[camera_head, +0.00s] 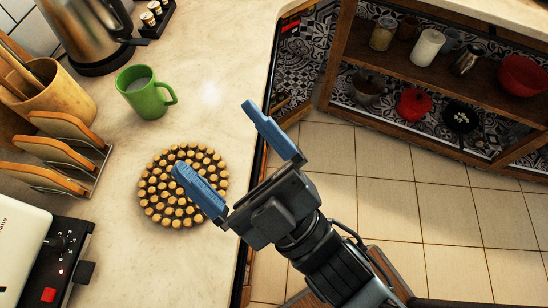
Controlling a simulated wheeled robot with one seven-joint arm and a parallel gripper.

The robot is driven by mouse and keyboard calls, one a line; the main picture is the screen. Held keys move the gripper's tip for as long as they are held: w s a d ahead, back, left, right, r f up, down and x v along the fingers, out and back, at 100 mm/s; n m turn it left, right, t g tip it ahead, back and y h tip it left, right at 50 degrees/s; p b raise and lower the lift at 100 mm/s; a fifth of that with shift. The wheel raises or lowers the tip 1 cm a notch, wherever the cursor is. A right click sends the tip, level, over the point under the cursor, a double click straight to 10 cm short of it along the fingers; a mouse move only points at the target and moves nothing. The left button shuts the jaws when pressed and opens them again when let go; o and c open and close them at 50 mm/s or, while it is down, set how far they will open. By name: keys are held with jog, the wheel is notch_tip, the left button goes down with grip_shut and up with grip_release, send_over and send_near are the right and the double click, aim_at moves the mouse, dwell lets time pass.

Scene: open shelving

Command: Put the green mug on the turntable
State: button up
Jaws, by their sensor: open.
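A green mug (146,95) stands upright on the pale countertop at upper left, with its handle to the right and something whitish inside. My gripper (214,136) has blue fingers spread wide apart, with nothing between them. It points to the upper left, towards the mug, and sits to the lower right of it, apart from it. A flat round dark disc with several cork-coloured studs (183,185) lies on the counter below the mug. The left finger overlaps the disc in the picture. I cannot tell whether this disc is the turntable; no other clear turntable shows.
A steel kettle (87,30) stands behind the mug. A wooden utensil pot (52,97), a rack of wooden boards (62,152) and a white appliance (22,240) line the left. The counter edge (262,100) drops to tiled floor; open shelving (400,60) stands beyond.

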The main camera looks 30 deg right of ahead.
jog(key=s+d+f+m+g+h, duration=0.3)
jog(key=s+d+f+m+g, duration=0.1)
jog(key=s+d, duration=0.4)
jog(key=s+d+f+m+g+h, duration=0.4)
jog(key=s+d+m, duration=0.2)
jog(key=s+d, duration=0.2)
jog(key=s, duration=0.2)
jog(key=shift+s+h, duration=0.3)
jog(key=shift+s, duration=0.1)
jog(key=shift+f, duration=0.1)
